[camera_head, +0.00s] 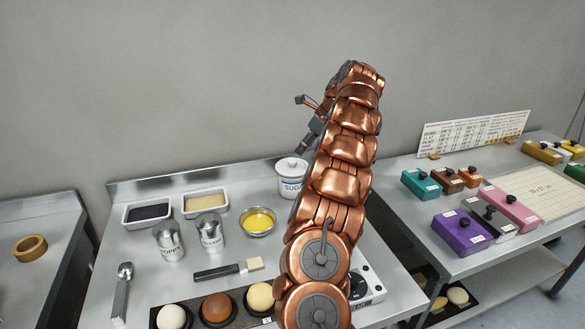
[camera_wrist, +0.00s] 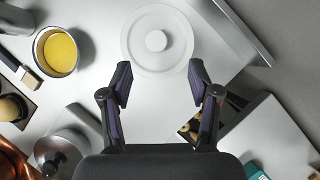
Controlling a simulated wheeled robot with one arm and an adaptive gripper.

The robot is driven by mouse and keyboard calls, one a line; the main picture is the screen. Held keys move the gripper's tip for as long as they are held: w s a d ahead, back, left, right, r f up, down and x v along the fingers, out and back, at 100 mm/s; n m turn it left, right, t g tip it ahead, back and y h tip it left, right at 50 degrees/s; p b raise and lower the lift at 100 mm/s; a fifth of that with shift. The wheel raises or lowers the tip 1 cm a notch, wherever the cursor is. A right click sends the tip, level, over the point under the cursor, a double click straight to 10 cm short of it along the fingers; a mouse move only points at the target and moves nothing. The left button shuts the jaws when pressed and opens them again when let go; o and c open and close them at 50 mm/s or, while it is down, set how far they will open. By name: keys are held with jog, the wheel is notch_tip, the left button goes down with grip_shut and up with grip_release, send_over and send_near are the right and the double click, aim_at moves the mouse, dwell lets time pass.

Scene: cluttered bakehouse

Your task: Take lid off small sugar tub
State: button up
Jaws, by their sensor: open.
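The sugar tub (camera_head: 291,184) is a small white pot with a dark "SUGAR" label, standing upright at the back right of the steel table. Its round white lid (camera_wrist: 138,54) with a central knob (camera_wrist: 156,40) sits on it. In the wrist view the lid is seen from above, just beyond my fingertips. My gripper (camera_wrist: 160,82) is open and empty, its two fingers apart, with the lid's near edge showing between and ahead of them. In the head view my gripper (camera_head: 308,124) is above the tub, and my arm hides the tub's right side.
A bowl of yellow liquid (camera_head: 257,221), a brush (camera_head: 229,270), two metal shakers (camera_head: 168,241) and two trays (camera_head: 148,213) stand left of the tub. A raised steel edge (camera_head: 200,178) runs behind it. Another table (camera_head: 470,262) with coloured blocks is at the right.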

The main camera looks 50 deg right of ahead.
aim_at(293, 161)
jog(key=shift+a+p+x, duration=0.15)
jog(key=shift+p+x, duration=0.45)
jog(key=shift+x, duration=1.25)
jog(key=shift+a+p+x, duration=0.15)
jog(key=shift+p+x, duration=0.45)
jog(key=shift+x, duration=1.2)
jog(key=shift+w+r, duration=0.1)
jog(key=shift+c, duration=0.3)
jog(key=c, duration=0.9)
